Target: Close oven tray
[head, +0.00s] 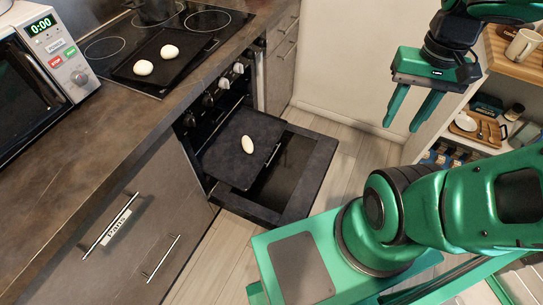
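The oven tray (223,165) is a dark flat tray pulled partly out of the oven, with a white egg-shaped item (247,145) on it. It lies above the lowered oven door (297,200), which is open. The oven cavity (206,140) is partly hidden behind the tray. My gripper (408,110) is at the upper right, raised in the air with its two green fingers apart and pointing down. It is empty and well to the right of the tray, touching nothing.
The counter (95,140) holds a microwave (30,65) and a cooktop (200,20) with a dark tray bearing two white egg-shaped items (144,68). Oven knobs (224,84) line the front. A shelf unit (475,105) stands at right. Floor between is clear.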

